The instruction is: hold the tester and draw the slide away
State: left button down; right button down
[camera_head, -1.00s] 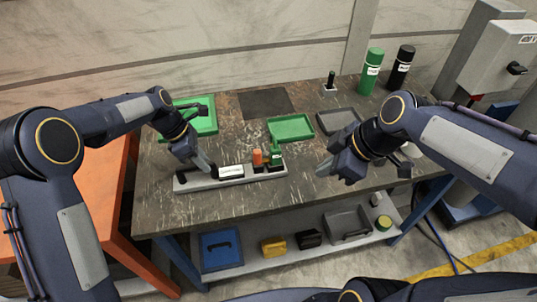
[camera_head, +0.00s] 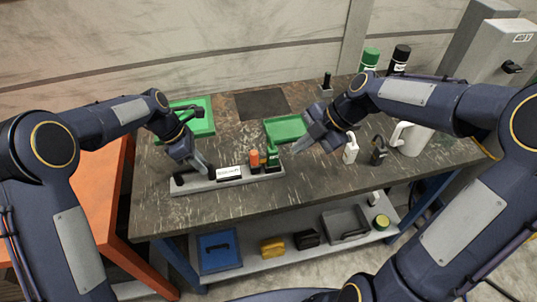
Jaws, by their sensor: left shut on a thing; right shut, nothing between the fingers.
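The tester (camera_head: 200,185) is a long, low grey bar near the table's front edge, with a white label (camera_head: 229,173) on it.
A green tray (camera_head: 285,129) lies behind the tester, and another green tray (camera_head: 203,125) is at the back left. A white bottle (camera_head: 351,149), a dark bottle (camera_head: 378,151) and a white mug (camera_head: 412,139) stand to the right. The table's front middle is clear.

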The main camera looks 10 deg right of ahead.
send_near(265, 169)
jog(key=s+a+f, duration=0.2)
jog(key=a, duration=0.1)
jog(key=w+a, duration=0.2)
jog(key=shift+w+r, duration=0.1)
jog(key=shift+w, duration=0.2)
jog(key=shift+w+a, duration=0.15)
jog(key=shift+w, duration=0.2)
jog(key=shift+a, duration=0.15)
jog(key=shift+a, duration=1.35)
pick_arm(q)
jog(key=shift+r, duration=0.1)
jog(key=shift+d, duration=0.1)
pick_arm(e)
jog(key=s+d+r, duration=0.5)
jog(key=d+r, duration=0.3)
jog(key=shift+r, duration=0.2)
